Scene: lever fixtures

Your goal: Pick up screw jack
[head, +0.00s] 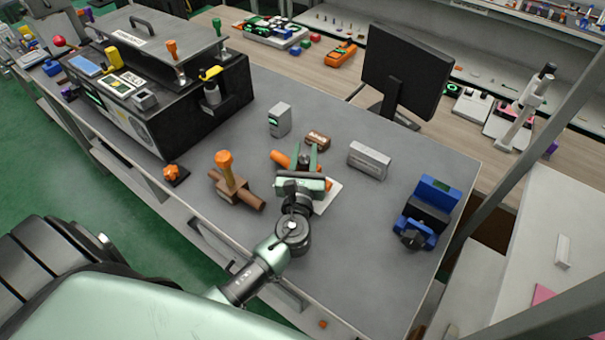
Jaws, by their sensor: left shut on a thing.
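My left gripper (305,158) reaches over the middle of the grey bench and is shut on an orange object (281,158). This object shows on both sides of the gripper, and its middle is hidden by the gripper and wrist. I cannot tell for sure whether it is the screw jack, or whether it is clear of the bench. A white plate (328,200) shows partly below the gripper. A small brown block (317,140) lies just behind the fingertips. My right gripper is not in view.
Left of my gripper stands a brown valve with an orange handle (226,172). A monitor (405,75) stands at the back. The front right bench is clear.

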